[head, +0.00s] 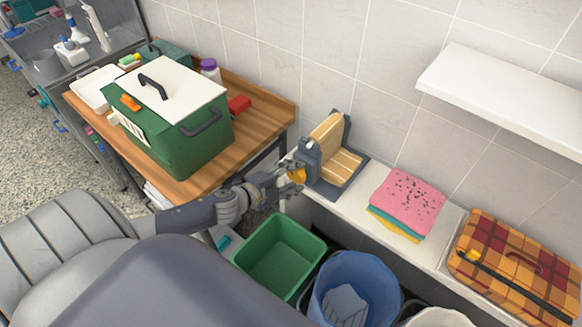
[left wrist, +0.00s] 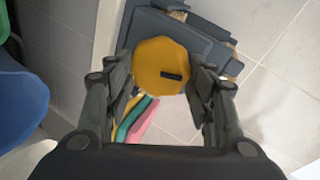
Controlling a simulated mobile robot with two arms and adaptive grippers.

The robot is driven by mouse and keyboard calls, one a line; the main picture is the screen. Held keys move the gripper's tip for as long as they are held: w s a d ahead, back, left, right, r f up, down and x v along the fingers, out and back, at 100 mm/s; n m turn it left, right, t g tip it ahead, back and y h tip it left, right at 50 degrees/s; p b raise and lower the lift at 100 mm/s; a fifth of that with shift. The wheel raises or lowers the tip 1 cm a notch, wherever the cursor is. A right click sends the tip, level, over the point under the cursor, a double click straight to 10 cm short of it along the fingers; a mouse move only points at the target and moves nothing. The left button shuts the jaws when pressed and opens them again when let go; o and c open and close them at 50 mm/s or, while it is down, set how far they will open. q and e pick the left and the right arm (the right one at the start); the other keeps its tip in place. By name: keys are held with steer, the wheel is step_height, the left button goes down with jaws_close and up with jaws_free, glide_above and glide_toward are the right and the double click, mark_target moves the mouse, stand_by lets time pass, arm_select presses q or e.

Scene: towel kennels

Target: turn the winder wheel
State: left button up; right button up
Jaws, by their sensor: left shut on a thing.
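The winder (head: 331,155) stands on the white ledge against the tiled wall, with a grey frame and tan slatted boards. Its yellow-orange wheel (head: 297,175) is on the side facing my left arm. In the left wrist view the wheel (left wrist: 160,62) is a rounded yellow knob with a dark slot. My left gripper (head: 290,175) is at the wheel, with one finger on each side of it, shut on it. The wrist view shows the fingers (left wrist: 164,95) on either side of the wheel. My right gripper is in neither view.
Folded pink, yellow and teal towels (head: 408,204) lie on the ledge right of the winder, then a plaid bundle (head: 520,262). A green bin (head: 281,254) and a blue bucket (head: 354,289) stand below. A wooden table (head: 262,108) holds a green box (head: 178,135). A white shelf (head: 505,95) juts out above.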

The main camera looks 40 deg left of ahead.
arm_select(q)
steer(key=m+y, duration=0.1)
steer(key=m+p, duration=0.1)
steer(key=shift+d+m+y, duration=0.3)
steer(key=shift+y, duration=0.1)
steer(key=shift+f+m+y, duration=0.15)
steer(key=shift+m+y, duration=0.35)
steer(key=shift+m, duration=0.1)
steer(key=shift+d+f+m+y, duration=0.2)
steer(key=shift+m+y, duration=0.4)
steer(key=shift+m, duration=0.3)
steer(key=m+y+b, duration=0.1)
steer(key=m+t+b, duration=0.1)
steer(key=m, duration=0.1)
steer(key=shift+f+y, duration=0.3)
steer(key=shift+y, duration=0.1)
steer(key=shift+f+m+t+y+b, duration=0.15)
steer(key=shift+m+t+y+b, duration=0.6)
steer(key=shift+m+b, duration=0.9)
steer(key=shift+m, duration=0.35)
steer(key=o, duration=1)
steer(key=shift+o, duration=0.2)
